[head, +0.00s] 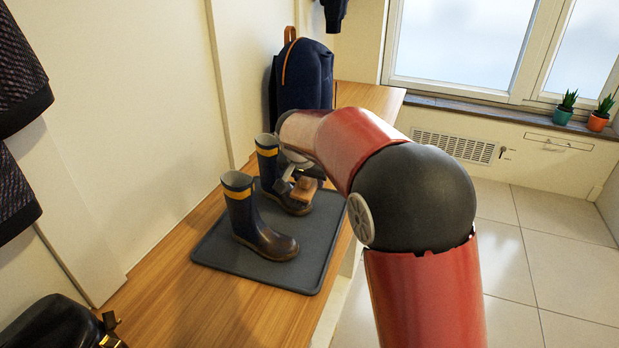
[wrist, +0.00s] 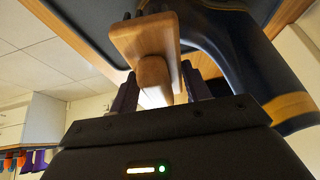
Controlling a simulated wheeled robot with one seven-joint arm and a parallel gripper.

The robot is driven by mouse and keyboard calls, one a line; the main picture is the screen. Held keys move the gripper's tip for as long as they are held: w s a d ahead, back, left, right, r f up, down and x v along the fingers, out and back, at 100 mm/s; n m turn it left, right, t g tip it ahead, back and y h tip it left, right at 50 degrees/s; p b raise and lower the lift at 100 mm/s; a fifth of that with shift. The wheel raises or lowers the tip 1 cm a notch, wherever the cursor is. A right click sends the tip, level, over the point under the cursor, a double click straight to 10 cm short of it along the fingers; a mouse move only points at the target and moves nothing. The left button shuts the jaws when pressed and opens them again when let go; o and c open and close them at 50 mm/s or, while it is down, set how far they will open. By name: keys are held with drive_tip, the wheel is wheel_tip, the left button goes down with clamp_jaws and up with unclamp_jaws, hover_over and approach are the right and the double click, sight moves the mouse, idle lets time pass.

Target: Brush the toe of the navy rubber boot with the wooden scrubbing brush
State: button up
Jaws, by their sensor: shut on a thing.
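Two navy rubber boots with yellow bands stand upright on a grey tray (head: 215,252): a near boot (head: 243,215) and a far boot (head: 267,160). My gripper (head: 291,182) is at the far boot's toe, shut on the wooden scrubbing brush (head: 305,188). In the wrist view my gripper (wrist: 157,85) has a finger on either side of the handle of the brush (wrist: 146,38). Its dark bristles point away from my gripper. A boot (wrist: 240,60) fills the right of that view. Whether the bristles touch the toe is hidden.
The tray lies on a wooden bench (head: 160,300). A navy backpack (head: 305,75) stands at its back, and a black bag (head: 55,325) is at the near left. Dark coats (head: 15,80) hang on the left wall. Tiled floor (head: 500,270) on the right is clear.

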sight(299, 185)
drive_tip(key=shift+s+a+f+b, duration=0.1)
drive_tip(key=shift+s+a+b, duration=0.4)
drive_tip(key=shift+s, duration=0.3)
drive_tip(key=shift+s+a+f+b, duration=0.1)
drive_tip(key=shift+s+a+b, duration=0.35)
drive_tip(key=shift+s, duration=0.3)
drive_tip(key=shift+w+d+p, duration=0.25)
drive_tip(key=shift+w+d, duration=0.1)
drive_tip(key=shift+w, duration=0.2)
drive_tip(key=shift+w+d+p, duration=0.25)
drive_tip(key=shift+w+d, duration=0.05)
drive_tip(key=shift+w, duration=0.2)
drive_tip(key=r+p, duration=0.2)
drive_tip(key=r, duration=0.2)
drive_tip(key=r+p, duration=0.3)
drive_tip(key=r, duration=0.1)
drive_tip(key=shift+s+d+p, duration=0.15)
drive_tip(key=shift+d+p, duration=0.05)
drive_tip(key=shift+p, duration=0.1)
drive_tip(key=shift+f, duration=0.1)
